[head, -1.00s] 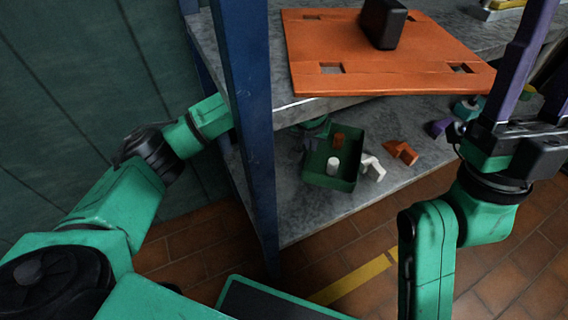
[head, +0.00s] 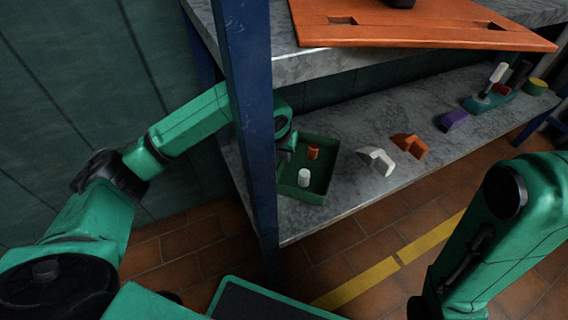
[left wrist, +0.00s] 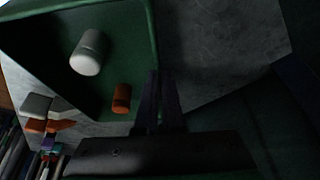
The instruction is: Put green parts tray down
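The green parts tray (head: 326,170) is on the grey lower shelf at its left end, behind the blue post, and looks level. A white cylinder (head: 304,177) and a small orange part (head: 313,152) stand in it. My left gripper (head: 289,141) is at the tray's far left wall, partly hidden by the post and its own hand. In the left wrist view the dark fingers (left wrist: 160,101) are close together at the tray's rim (left wrist: 153,40) and appear shut on its wall. Whether the tray's base bears fully on the shelf is hard to tell. My right gripper is out of view.
A white bracket (head: 377,160) and an orange bracket (head: 409,145) stand right of the tray. A purple block (head: 454,121) and a green holder (head: 489,101) are farther right. The blue post (head: 249,130) and upper shelf, with an orange board (head: 420,28), crowd the left arm.

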